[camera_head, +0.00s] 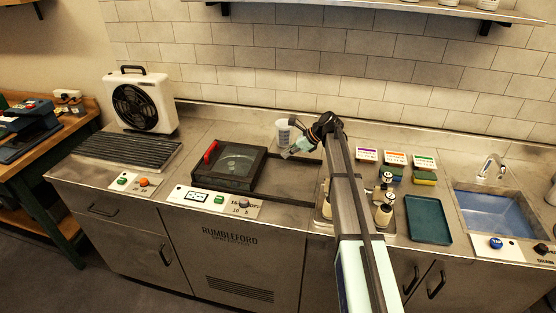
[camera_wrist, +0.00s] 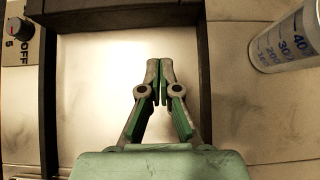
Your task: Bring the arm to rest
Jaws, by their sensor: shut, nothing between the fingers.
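My gripper (camera_head: 287,155) is shut and empty in the head view, at the end of my raised arm, above the counter between the black box with a red handle and the row of small labelled cards. In the wrist view my gripper (camera_wrist: 159,80) shows its two green-and-grey fingers with their tips together. Behind them is a bare pale panel (camera_wrist: 100,90) bordered by dark bars. Nothing is held. How high the fingertips are above the surface I cannot tell.
A translucent graduated cup (camera_head: 283,132) stands close to my gripper, also in the wrist view (camera_wrist: 287,42). The black glass-topped box (camera_head: 232,166) is to the left. A white fan (camera_head: 142,103), teal tray (camera_head: 428,220) and blue sink (camera_head: 495,219) stand along the counter (camera_head: 185,211).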

